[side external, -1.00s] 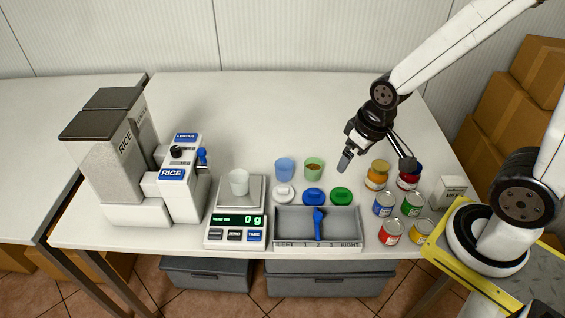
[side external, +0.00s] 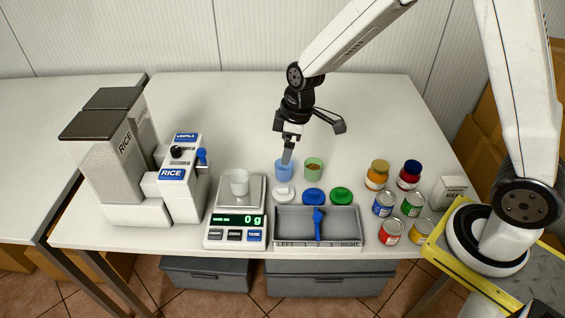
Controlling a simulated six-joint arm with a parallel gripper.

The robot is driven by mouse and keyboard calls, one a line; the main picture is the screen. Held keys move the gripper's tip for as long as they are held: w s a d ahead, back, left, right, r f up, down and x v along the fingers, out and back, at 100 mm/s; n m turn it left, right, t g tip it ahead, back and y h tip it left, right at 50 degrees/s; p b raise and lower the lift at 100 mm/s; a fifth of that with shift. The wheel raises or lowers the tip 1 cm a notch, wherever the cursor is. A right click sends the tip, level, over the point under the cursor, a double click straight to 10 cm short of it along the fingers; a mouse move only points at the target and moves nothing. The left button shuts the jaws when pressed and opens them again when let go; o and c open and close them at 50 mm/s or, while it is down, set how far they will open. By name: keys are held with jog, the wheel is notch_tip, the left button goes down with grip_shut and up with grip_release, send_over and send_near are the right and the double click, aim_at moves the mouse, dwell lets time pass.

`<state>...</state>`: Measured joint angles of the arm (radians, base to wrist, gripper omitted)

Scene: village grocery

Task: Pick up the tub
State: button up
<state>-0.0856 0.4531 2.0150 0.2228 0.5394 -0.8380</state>
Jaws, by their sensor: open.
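Three tubs are in view. A blue tub (side external: 284,172) stands on the table behind the white lid. A green tub (side external: 314,170) with brown contents stands just right of it. A white tub (side external: 239,183) stands on the scale. My gripper (side external: 287,157) points down at the blue tub, and its fingertips overlap the tub's rim in the picture. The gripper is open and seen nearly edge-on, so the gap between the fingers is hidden. I cannot tell whether the fingers are above the rim or beside the tub's wall.
White (side external: 283,193), blue (side external: 313,196) and green (side external: 341,195) lids lie in front of the tubs. The scale (side external: 236,222) reads 0 g. Several cans (side external: 377,175) stand right. Dispensers (side external: 180,185) stand left. The table's back is clear.

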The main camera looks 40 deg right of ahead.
aim_at(237, 181)
jog(key=shift+w+a+f+n+g+y, duration=0.15)
jog(key=shift+w+a+f+n+y, duration=0.1)
jog(key=shift+w+a+f+n, duration=1.1)
jog(key=shift+w+a+f+n+g+y, duration=0.2)
jog(key=shift+w+a+f+n, duration=0.95)
jog(key=shift+w+f, duration=0.3)
jog(key=shift+w+a+f+n+g+y, duration=0.15)
jog(key=shift+w+a+f+n+y, duration=0.1)
jog(key=shift+w+a+f+n, duration=1.15)
jog(key=shift+w+d, duration=0.1)
jog(key=shift+w, duration=0.05)
jog(key=shift+x, duration=2.45)
jog(key=c, duration=1.2)
jog(key=shift+r, duration=0.2)
